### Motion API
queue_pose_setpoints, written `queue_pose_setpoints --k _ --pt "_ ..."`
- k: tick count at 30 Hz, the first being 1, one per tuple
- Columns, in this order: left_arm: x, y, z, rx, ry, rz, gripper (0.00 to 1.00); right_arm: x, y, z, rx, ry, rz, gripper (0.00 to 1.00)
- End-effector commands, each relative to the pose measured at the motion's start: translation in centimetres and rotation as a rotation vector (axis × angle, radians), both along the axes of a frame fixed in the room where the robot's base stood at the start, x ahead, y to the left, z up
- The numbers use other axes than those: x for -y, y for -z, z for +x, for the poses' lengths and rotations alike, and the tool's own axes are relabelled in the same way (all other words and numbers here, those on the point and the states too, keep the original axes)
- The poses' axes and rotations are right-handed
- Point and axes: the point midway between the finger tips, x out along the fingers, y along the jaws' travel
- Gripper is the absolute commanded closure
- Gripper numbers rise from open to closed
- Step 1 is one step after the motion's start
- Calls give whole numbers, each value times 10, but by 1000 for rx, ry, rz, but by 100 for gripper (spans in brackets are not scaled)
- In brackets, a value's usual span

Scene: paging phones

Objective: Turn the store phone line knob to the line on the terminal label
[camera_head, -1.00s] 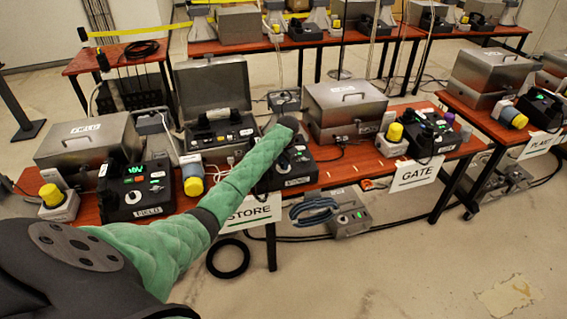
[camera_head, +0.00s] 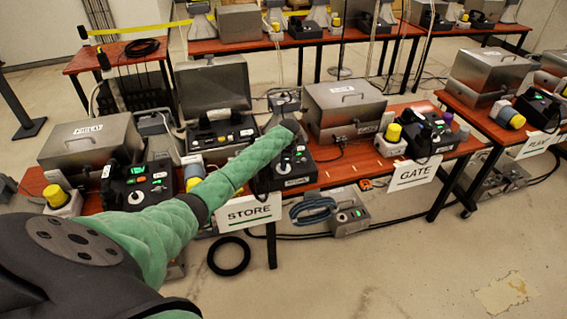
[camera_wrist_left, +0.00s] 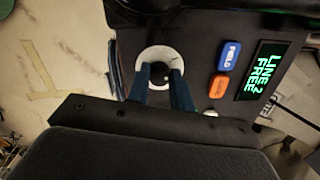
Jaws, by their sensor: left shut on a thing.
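The store phone (camera_head: 297,168) is a black unit on the red-brown table, behind the STORE sign (camera_head: 250,211); my left arm partly covers it. In the left wrist view, its line knob (camera_wrist_left: 161,73) is dark on a round white dial. My left gripper (camera_wrist_left: 160,85) has its two blue-grey fingers shut on the knob, one on each side. They hide much of the knob and dial, so I cannot read the pointer. The phone's screen (camera_wrist_left: 264,72) reads "LINE 2 FREE" in green. My right gripper is not in view.
Blue (camera_wrist_left: 230,54) and orange (camera_wrist_left: 219,86) buttons sit right of the knob. An open metal case (camera_head: 213,88) and a closed one (camera_head: 343,103) stand behind the phone. Another phone (camera_head: 140,184) is to the left. The GATE sign (camera_head: 414,172) hangs to the right.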

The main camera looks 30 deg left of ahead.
Motion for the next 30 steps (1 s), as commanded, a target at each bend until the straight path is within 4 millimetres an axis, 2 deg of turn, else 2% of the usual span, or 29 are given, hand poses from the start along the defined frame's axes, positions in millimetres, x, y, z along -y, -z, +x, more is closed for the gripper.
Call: queue_pose_setpoints --k 17,18,21,30 --pt "0 -1 1 -2 41 4 100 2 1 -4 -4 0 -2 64" --pt "0 -1 1 -2 41 4 76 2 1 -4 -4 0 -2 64" --pt "0 -1 1 -2 41 4 56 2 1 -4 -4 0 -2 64" --pt "0 -1 1 -3 41 4 56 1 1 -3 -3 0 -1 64"
